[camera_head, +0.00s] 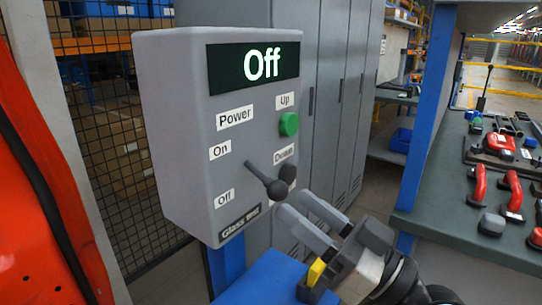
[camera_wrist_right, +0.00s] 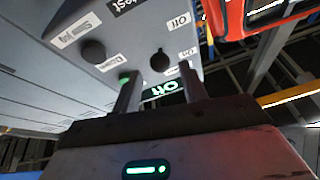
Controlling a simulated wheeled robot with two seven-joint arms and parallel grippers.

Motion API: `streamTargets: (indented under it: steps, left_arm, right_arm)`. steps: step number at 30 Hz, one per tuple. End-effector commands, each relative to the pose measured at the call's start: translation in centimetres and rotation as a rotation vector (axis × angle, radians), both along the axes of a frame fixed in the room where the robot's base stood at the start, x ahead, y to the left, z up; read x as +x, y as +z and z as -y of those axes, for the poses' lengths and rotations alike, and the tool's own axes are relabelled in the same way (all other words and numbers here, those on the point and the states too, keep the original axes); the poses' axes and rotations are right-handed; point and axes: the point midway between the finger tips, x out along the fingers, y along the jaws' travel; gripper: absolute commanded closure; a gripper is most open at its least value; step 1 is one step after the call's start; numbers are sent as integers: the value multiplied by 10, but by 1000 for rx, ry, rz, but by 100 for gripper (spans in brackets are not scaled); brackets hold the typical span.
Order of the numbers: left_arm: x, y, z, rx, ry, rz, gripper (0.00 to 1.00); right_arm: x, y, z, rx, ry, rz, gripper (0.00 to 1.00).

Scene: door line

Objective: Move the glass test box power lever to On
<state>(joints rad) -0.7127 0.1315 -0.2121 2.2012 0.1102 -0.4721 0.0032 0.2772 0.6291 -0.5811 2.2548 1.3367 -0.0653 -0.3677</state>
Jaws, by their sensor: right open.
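The grey glass test box (camera_head: 180,120) stands upright at the centre left, and its dark display (camera_head: 255,65) reads "Off". The dark power lever (camera_head: 264,179) sticks out of the front face, right of the "On" (camera_head: 220,150) and "Off" (camera_head: 224,198) labels. Its round knob also shows in the right wrist view (camera_wrist_right: 160,63). My right gripper (camera_head: 293,203) is open and empty, its fingertips just below and right of the knob. In the right wrist view the knob lies beyond the gap between the fingers (camera_wrist_right: 158,80); I see no contact. My left gripper is not in view.
A green "Up" button (camera_head: 289,124) and a black "Down" button (camera_head: 288,173) sit close right of the lever. A red surface (camera_head: 45,190) stands at the left. Grey lockers (camera_head: 325,90) are behind. A tool-covered workbench (camera_head: 470,215) is at the right.

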Motion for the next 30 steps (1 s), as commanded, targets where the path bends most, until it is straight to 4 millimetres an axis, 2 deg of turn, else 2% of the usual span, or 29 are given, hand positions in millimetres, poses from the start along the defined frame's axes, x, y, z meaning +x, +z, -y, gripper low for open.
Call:
streamTargets:
  steps: [1,2,9,14,22,23,27,30]
  left_arm:
    - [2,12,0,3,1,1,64]
    - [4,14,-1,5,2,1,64]
    - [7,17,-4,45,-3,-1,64]
    - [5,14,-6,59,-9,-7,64]
    - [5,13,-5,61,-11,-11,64]
    - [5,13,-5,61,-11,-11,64]
    - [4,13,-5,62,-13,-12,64]
    - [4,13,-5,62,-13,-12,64]
  right_arm:
    - [5,13,-9,5,3,-1,57]
    - [9,14,-14,5,3,0,57]
    - [28,23,-40,1,0,1,57]
    - [33,24,-47,-1,1,0,57]
    - [33,23,-47,-2,1,0,57]
    - [33,23,-47,-2,1,0,63]
    - [33,23,-47,-1,1,1,100]
    - [33,23,-47,-1,1,0,100]
